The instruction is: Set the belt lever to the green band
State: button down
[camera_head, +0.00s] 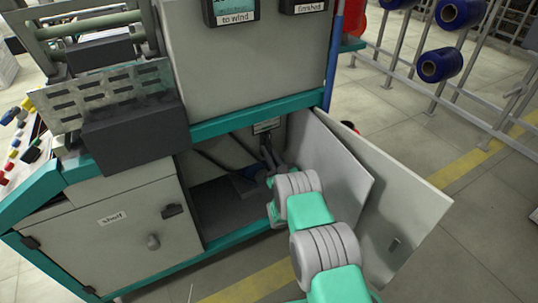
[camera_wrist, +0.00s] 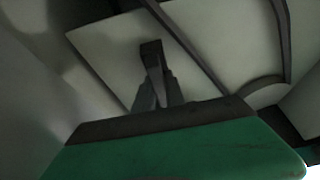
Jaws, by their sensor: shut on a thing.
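My arm reaches into the open lower compartment (camera_head: 230,205) of the machine in the head view. My gripper (camera_head: 268,165) is small and dark there, below a small label plate (camera_head: 266,125). In the wrist view my gripper (camera_wrist: 153,78) is shut, its fingers close together on a dark piece that I take for the belt lever (camera_wrist: 151,47). The lever's lower part and pivot are hidden. I cannot make out the green band in either view.
Two pale door panels (camera_head: 400,195) stand open to the right of the compartment, close to my arm. A shut door marked "shelf" (camera_head: 112,235) is at the left. In the wrist view dark belts or bars (camera_wrist: 185,45) cross a pale plate. Blue bobbins (camera_head: 440,64) hang at the back right.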

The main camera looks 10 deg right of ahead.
jog(key=c, duration=1.4)
grip_release()
jog(key=p+v, duration=0.3)
jog(key=v, duration=0.4)
jog(key=shift+s+f, duration=0.15)
jog(key=shift+s, duration=0.25)
jog(key=shift+d, duration=0.1)
